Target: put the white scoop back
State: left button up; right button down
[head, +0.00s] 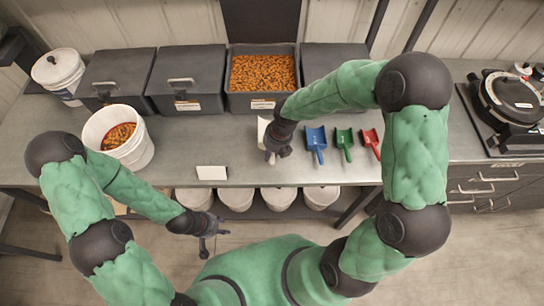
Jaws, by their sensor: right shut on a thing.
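The white scoop (263,129) is at the front of the table, left of the blue scoop (316,142). My right gripper (271,154) comes down over it and is shut on it; the arm and gripper hide much of the scoop. I cannot tell whether the scoop touches the table.
A green scoop (344,142) and a red scoop (370,141) lie right of the blue one. An open bin of orange seeds (233,101) stands behind, beside lidded grey bins (187,65). A white bucket (138,150) and a blank card (211,173) are left.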

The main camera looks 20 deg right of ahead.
jog(key=shift+w+d+f, duration=0.2)
jog(key=shift+d+f, duration=0.05)
jog(key=shift+f, duration=0.15)
jog(key=f, duration=0.1)
jog(key=f+b, duration=0.1)
jog(key=f, duration=0.1)
jog(key=shift+w+d+f, duration=0.1)
jog(key=shift+w+f, duration=0.1)
jog(key=shift+f, duration=0.05)
jog(key=shift+r, duration=0.1)
jog(key=shift+s, duration=0.1)
jog(key=c, duration=1.6)
grip_release()
jog(key=shift+f, duration=0.2)
jog(key=o, duration=0.5)
jog(key=shift+r, duration=0.1)
